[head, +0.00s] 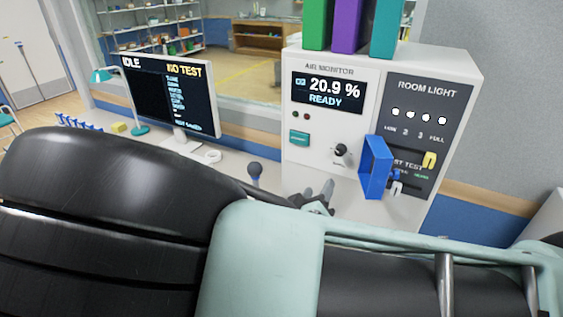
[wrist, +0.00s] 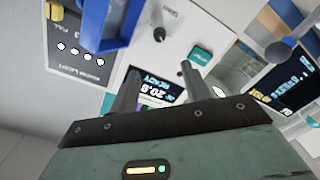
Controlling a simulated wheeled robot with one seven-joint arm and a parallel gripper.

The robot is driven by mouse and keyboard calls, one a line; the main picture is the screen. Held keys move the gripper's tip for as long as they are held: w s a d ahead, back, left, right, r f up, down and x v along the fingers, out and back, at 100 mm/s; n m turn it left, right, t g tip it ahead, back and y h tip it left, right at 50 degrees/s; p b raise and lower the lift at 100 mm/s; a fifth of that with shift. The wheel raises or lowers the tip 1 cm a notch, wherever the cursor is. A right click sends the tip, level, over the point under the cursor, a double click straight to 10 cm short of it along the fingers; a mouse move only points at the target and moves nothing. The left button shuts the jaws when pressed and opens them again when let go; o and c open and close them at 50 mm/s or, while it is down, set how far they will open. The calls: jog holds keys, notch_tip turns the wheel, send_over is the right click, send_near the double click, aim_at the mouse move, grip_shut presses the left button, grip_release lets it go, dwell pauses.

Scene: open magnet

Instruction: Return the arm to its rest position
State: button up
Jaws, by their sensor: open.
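My arm crosses the lower half of the head view, black at the left and pale green at the right. My gripper (head: 318,195) shows beyond it in front of the white air monitor cabinet (head: 360,80), partly hidden by my own arm. In the wrist view my gripper (wrist: 160,82) has its two grey fingers apart with nothing between them. The cabinet's panel fills the space beyond the fingers, with its screen (wrist: 160,87) partly hidden behind them. The gripper is open and empty.
A blue guard (head: 376,167) juts from the cabinet front, right of my gripper. A monitor (head: 165,95) reading "IDLE, NO TEST" and a dark-headed microphone-like object (head: 255,170) stand left. Green, purple and teal binders (head: 348,25) stand on the cabinet. A teal lamp (head: 105,75) is farther left.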

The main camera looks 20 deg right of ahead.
jog(key=s+a+f+n+g+y+b, duration=0.1)
jog(key=s+a+f+g+y+b, duration=0.1)
jog(key=a+f+g+y, duration=0.3)
jog(key=s+a+f+g+y+b, duration=0.1)
jog(key=a+f+y+b, duration=0.15)
jog(key=f, duration=0.45)
jog(key=s+a+n+g+y+b, duration=0.1)
jog(key=s+a+g+y+b, duration=0.15)
jog(key=s+a+y, duration=0.3)
jog(key=s+a+r+n+g+y+b, duration=0.25)
jog(key=s+r+g, duration=0.2)
jog(key=s, duration=0.25)
jog(key=s+d+r+n+h+b, duration=0.2)
jog(key=s+d+r+n, duration=0.2)
jog(key=s+d, duration=0.2)
jog(key=shift+d+h, duration=0.25)
jog(key=shift+h, duration=0.1)
jog(key=shift+r, duration=0.1)
jog(key=shift+c, duration=0.4)
